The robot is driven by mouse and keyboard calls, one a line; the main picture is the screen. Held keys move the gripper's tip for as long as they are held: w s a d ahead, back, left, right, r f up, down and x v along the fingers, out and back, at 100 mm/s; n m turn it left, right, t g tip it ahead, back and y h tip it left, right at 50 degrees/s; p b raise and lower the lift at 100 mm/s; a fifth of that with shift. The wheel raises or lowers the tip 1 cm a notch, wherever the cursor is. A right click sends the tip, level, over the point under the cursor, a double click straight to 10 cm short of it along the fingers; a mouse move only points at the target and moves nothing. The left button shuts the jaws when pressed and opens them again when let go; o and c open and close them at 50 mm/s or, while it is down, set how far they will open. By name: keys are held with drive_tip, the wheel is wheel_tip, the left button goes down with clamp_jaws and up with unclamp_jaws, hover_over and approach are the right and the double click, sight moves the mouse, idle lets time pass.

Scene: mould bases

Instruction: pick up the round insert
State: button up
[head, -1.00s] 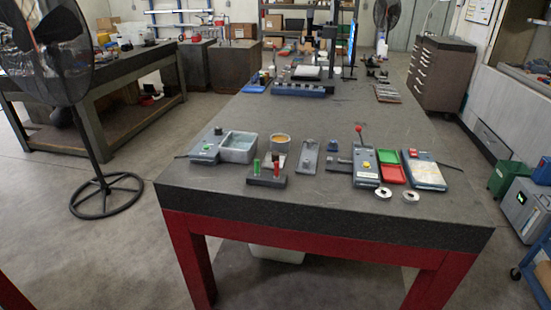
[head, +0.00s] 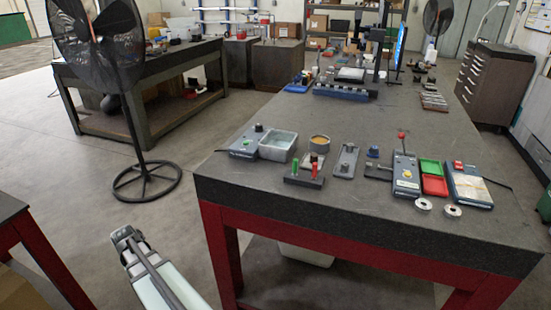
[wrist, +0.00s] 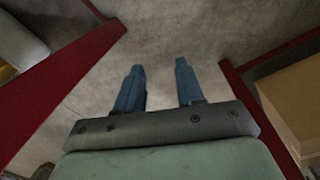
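Two small silver rings lie on the dark table's front right part in the head view: a left ring (head: 424,204) and a right ring (head: 453,211). Both are round; I cannot tell which, if either, is the round insert. My gripper (wrist: 160,80) shows in the wrist view with its two blue fingers apart and nothing between them. It is over bare floor, not over the tabletop. My pale arm shows low in the head view, left of the table and well away from the rings.
The table (head: 330,198) has a red frame. A fan (head: 147,178) stands at left. A brown box (wrist: 295,105) is at right in the wrist view.

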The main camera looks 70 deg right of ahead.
drive_tip(key=w+d+r+m+t+h, duration=0.2)
drive_tip(key=d+r+m, duration=0.1)
drive_tip(key=d+r, duration=1.4)
drive_tip(key=s+d+r+m, duration=0.1)
drive_tip(key=s+d+r, duration=0.2)
drive_tip(key=r, duration=0.2)
drive_tip(key=s+d+r+m, duration=0.1)
drive_tip(key=s+d+r, duration=0.2)
drive_tip(key=d+r, duration=0.1)
drive_tip(key=s+d+r+m+h, duration=0.1)
drive_tip(key=s+d+r, duration=0.3)
drive_tip(key=r, duration=0.3)
drive_tip(key=shift+d, duration=0.1)
drive_tip(key=s+d+r+m, duration=0.35)
drive_tip(key=s+d, duration=0.35)
drive_tip(key=s, duration=0.4)
drive_tip(key=m+g, duration=0.2)
drive_tip(key=m, duration=0.2)
approach(314, 155)
drive_tip(key=shift+h, duration=0.3)
drive_tip(key=f, duration=0.4)
drive_tip(key=shift+s+d+f, duration=0.15)
drive_tip(key=shift+s+d, duration=0.1)
drive_tip(key=shift+d, duration=0.05)
drive_tip(key=shift+d+x, duration=0.2)
drive_tip(key=shift+x, duration=2.4)
drive_tip(key=shift+w, duration=0.15)
